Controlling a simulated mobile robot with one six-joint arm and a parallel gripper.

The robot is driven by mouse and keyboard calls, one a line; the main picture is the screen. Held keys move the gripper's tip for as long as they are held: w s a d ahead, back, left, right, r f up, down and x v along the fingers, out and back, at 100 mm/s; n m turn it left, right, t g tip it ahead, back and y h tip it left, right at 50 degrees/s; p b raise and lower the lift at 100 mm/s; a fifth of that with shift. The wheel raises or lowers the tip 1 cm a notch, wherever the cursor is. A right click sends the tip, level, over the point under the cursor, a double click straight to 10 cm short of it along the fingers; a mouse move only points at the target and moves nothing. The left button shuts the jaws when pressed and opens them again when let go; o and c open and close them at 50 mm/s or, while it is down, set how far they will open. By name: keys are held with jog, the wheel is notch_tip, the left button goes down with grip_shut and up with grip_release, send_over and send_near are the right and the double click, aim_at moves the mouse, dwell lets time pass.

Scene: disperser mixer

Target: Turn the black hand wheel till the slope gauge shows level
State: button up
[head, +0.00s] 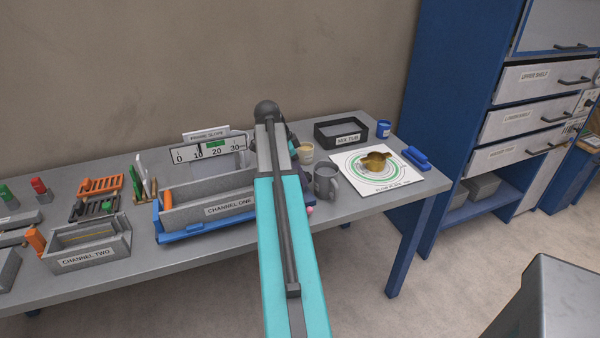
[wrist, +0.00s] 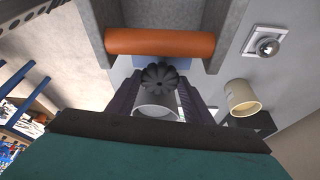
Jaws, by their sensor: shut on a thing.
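The black hand wheel (wrist: 159,75) shows in the wrist view as a small lobed knob below the end of the grey trough. My gripper (wrist: 160,88) is shut on it, one dark finger on each side. In the head view my arm hides the wheel and most of the gripper. The slope gauge (head: 208,151) is a white plate behind the trough, marked 0 to 30, with a green band near 20. I cannot make out its pointer clearly. The grey trough labelled CHANNEL ONE (head: 187,217) lies on a blue base (head: 185,235) left of my arm.
A grey mug (head: 326,182), a cream cup (head: 306,153), a black tub (head: 341,131) and a white card (head: 376,182) with a brassy item stand right of my arm. CHANNEL TWO (head: 90,256) and racks are left. An orange roller (wrist: 160,42) crosses the trough in the wrist view.

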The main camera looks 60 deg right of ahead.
jog(key=n, duration=0.2)
jog(key=n+t, duration=0.1)
jog(key=s+n+t, duration=0.1)
jog(key=n, duration=0.1)
jog(key=shift+a+n+h, duration=0.3)
jog(key=shift+a+h, duration=0.05)
jog(key=shift+h, duration=0.05)
jog(key=shift+s+n+t, duration=0.2)
jog(key=shift+n+t, duration=0.7)
jog(key=shift+n, duration=1.4)
jog(key=shift+f, duration=0.1)
jog(key=o, duration=1)
jog(key=shift+d, duration=0.1)
jog(key=shift+o, duration=0.2)
jog(key=shift+w+r, duration=0.1)
jog(key=shift+r, duration=0.15)
jog(key=shift+v, duration=0.8)
jog(key=b+v, duration=0.2)
jog(key=v, duration=1)
jog(key=shift+f, duration=0.15)
